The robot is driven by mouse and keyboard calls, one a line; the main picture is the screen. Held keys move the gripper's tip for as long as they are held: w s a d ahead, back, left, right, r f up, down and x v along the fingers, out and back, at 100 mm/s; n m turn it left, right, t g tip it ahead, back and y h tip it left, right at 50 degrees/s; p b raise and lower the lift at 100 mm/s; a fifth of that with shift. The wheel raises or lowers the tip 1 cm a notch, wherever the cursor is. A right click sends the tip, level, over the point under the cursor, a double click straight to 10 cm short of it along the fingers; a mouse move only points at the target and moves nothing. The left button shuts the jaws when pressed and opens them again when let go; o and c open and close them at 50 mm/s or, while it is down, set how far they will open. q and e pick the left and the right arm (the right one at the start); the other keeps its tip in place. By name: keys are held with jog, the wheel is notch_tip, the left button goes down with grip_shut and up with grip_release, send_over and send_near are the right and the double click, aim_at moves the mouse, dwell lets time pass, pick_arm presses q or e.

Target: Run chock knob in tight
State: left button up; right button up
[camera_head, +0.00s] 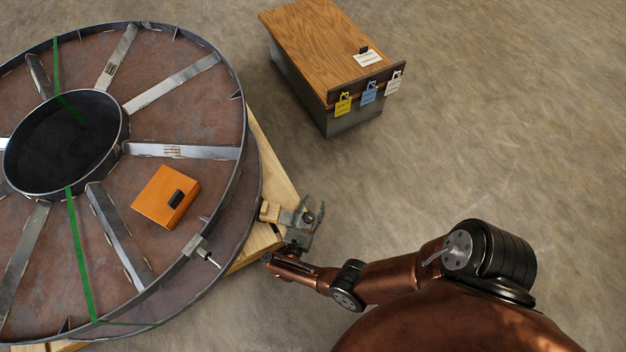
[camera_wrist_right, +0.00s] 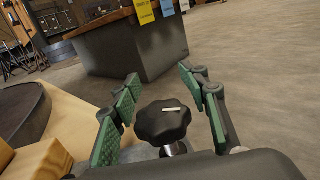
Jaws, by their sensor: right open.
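The chock knob (camera_wrist_right: 163,122) is a black lobed knob with a pale mark on its top, on a shiny metal stem, in the right wrist view. In the head view my right gripper (camera_head: 302,216) is at the right edge of the reel, beside a small wooden chock block (camera_head: 270,211); the knob there is small and mostly hidden by the fingers. The large steel reel (camera_head: 190,152) lies flat on a wooden pallet (camera_head: 272,178). My left gripper is not in view.
An orange box (camera_head: 160,200) lies on the reel. A metal clamp with a rod (camera_head: 200,250) is on the reel's rim. A wood-topped cabinet (camera_head: 325,40) with yellow, blue and white tags stands behind. The floor to the right is clear.

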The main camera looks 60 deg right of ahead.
aim_at(306, 222)
jog(key=a, duration=0.4)
jog(key=s+a, duration=0.1)
jog(key=a, duration=0.2)
jog(key=shift+a, duration=0.1)
